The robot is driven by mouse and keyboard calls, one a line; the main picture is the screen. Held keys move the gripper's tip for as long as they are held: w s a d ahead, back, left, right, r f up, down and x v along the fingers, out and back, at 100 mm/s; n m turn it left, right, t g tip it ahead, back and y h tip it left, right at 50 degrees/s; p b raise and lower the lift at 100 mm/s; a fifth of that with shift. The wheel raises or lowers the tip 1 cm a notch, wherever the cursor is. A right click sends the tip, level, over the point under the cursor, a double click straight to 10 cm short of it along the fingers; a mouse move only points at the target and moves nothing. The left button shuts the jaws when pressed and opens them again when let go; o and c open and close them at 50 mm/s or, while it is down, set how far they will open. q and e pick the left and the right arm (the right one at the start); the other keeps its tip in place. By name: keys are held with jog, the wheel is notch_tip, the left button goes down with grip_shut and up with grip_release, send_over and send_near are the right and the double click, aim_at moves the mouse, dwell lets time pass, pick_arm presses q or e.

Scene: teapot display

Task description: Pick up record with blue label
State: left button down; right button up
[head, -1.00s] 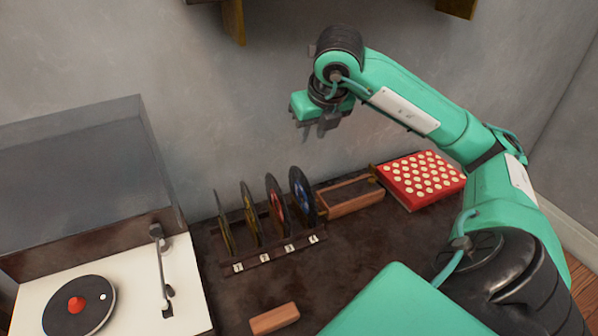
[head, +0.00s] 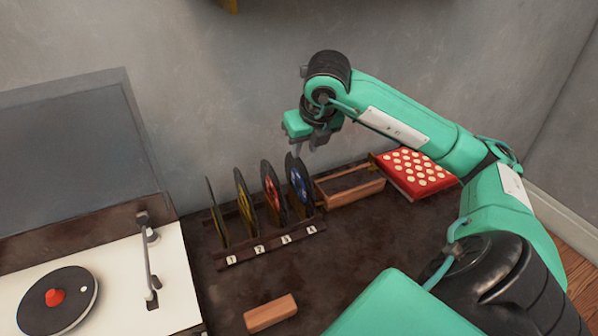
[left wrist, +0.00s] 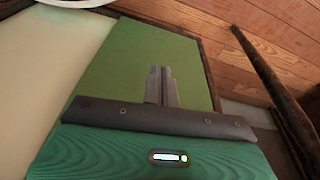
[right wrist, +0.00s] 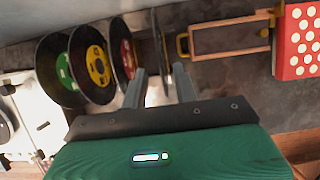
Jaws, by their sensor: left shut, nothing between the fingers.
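The record with the blue label (head: 299,183) stands upright in slot 4 at the right end of the record rack (head: 270,252). My right gripper (head: 305,148) is at the top of this record in the head view. In the right wrist view it is open (right wrist: 159,72), and the blue-label record (right wrist: 163,48) shows nearly edge-on between the fingers, its label hidden. I cannot tell if a finger touches it. My left gripper (left wrist: 163,84) is shut and empty over a green surface in the left wrist view. It does not show in the head view.
The red-label record (head: 272,192) stands just left, with yellow-label (head: 244,202) and green-label (right wrist: 64,68) records beyond. A turntable (head: 170,265) is at left. A wooden holder (head: 355,197) and red dotted box (head: 412,190) are right. A wooden block (head: 270,313) lies in front.

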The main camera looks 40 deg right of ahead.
aim_at(299, 165)
jog(key=x, duration=0.9)
jog(key=shift+a+f, duration=0.1)
jog(key=shift+f, duration=0.3)
grip_shut()
